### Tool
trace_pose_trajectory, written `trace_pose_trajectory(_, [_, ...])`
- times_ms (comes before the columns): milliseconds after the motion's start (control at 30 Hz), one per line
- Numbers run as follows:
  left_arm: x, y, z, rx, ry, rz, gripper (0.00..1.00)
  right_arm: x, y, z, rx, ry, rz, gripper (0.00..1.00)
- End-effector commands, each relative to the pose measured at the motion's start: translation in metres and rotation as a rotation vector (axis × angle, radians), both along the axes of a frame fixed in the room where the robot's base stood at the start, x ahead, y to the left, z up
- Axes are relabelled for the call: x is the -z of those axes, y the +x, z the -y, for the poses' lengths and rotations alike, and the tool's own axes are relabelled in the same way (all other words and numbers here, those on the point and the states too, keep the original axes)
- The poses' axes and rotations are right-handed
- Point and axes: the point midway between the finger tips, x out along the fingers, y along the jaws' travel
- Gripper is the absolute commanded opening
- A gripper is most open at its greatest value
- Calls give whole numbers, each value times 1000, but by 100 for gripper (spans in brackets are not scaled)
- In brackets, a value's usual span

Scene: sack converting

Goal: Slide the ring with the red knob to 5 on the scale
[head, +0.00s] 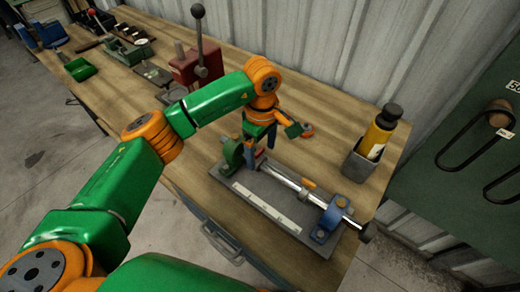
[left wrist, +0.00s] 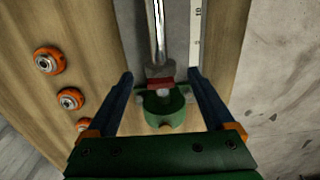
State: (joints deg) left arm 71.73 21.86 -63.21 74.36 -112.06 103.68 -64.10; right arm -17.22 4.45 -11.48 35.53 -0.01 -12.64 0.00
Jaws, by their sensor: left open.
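A bench fixture has a silver rod (head: 285,178) between a green bracket (head: 232,152) and a blue bracket (head: 325,222). A white scale strip (head: 265,205) lies along its base; in the left wrist view the scale (left wrist: 197,30) shows a 10 near the top. A grey ring with a red part (left wrist: 160,84), which looks like the red knob, sits on the rod close to the green bracket (left wrist: 165,112). My left gripper (left wrist: 160,78) is open, one blue finger on each side of the ring, with visible gaps. In the head view, my left gripper (head: 260,148) partly hides this end.
A small orange piece (head: 308,184) stands on the rod nearer the blue bracket. A yellow bottle (head: 375,138) stands in a grey holder (head: 360,163) at the right. Orange round parts (left wrist: 70,98) lie beside the fixture. A red lever device (head: 195,68) stands behind my left arm.

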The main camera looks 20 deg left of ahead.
Motion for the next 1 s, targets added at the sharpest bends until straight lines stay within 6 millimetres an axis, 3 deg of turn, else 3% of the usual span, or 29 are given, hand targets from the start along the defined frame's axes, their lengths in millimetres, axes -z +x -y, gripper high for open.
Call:
trace_pose_trajectory(33, [6,-1,0,-1,0,-5,87,-9,-1,1,0,-2,-3,50])
trace_pose_trajectory(233, [36,-1,0,0,0,-2,87,-16,-2,3,-1,-4,-4,50])
trace_pose_trajectory(500, [42,0,0,0,1,0,84,-15,-1,3,-1,-4,-1,50])
trace_pose_trajectory(800, [41,0,0,0,1,0,3,-15,0,2,-1,-4,1,50])
trace_pose_trajectory(1000, [41,0,0,0,1,0,0,-15,1,2,-1,-3,2,50])
